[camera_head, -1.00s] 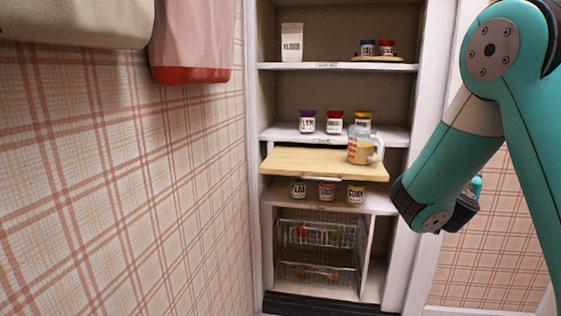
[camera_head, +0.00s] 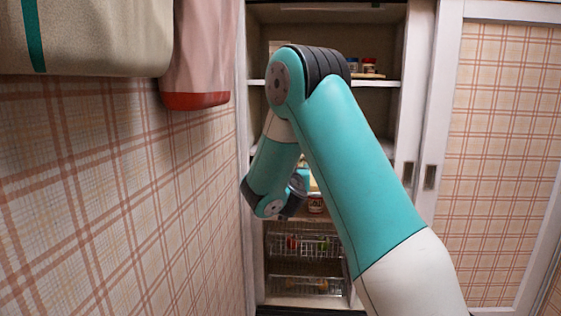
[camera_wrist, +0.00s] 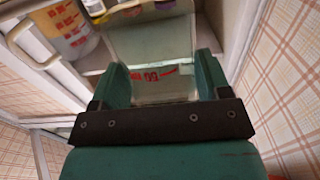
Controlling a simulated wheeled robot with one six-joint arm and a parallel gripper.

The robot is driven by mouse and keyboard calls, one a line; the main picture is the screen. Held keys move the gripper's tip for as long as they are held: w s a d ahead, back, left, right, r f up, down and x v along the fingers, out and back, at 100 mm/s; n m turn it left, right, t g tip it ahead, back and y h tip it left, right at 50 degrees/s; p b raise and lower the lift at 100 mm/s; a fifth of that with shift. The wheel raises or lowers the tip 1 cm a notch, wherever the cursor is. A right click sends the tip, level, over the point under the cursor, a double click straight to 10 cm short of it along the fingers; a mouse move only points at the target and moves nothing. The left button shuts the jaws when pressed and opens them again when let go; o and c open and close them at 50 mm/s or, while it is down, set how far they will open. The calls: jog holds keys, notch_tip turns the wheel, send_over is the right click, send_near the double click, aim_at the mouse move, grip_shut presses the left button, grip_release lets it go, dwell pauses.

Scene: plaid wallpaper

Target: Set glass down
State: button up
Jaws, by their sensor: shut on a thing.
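My gripper (camera_wrist: 161,80) is shut on a clear, greenish glass (camera_wrist: 150,45) in the wrist view. Its two teal fingers press on either side of the glass. Red marks show on or through the glass; I cannot tell which. A clear measuring jug (camera_wrist: 66,36) with red marks and a handle is at the upper left of the wrist view. In the head view my arm covers the middle shelves, so the held glass and the jug are hidden there. I cannot tell whether the glass touches a surface.
A shelf unit (camera_head: 398,115) stands ahead, with small jars (camera_head: 370,65) on an upper shelf and wire baskets (camera_head: 300,245) at the bottom. A plaid wall (camera_head: 130,200) runs close along the left. A plaid sliding door (camera_head: 500,150) is on the right.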

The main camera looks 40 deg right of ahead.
jog(key=p+x, duration=0.1)
jog(key=x, duration=0.6)
jog(key=shift+w+d+r+p, duration=0.1)
jog(key=shift+w+d+p, duration=0.05)
jog(key=shift+d+p, duration=0.2)
jog(key=x, duration=0.4)
jog(key=shift+w+d+f+p, duration=0.25)
jog(key=shift+w+f+p, duration=0.05)
jog(key=shift+p, duration=0.1)
jog(key=shift+f, duration=0.15)
jog(key=shift+f+b, duration=0.1)
jog(key=shift+b, duration=0.2)
jog(key=o, duration=1)
jog(key=b+v, duration=0.2)
jog(key=v, duration=0.9)
jog(key=shift+s+a+b, duration=0.15)
jog(key=shift+a+b, duration=0.05)
jog(key=shift+b, duration=0.15)
jog(key=shift+s+a, duration=0.25)
jog(key=shift+a, duration=0.1)
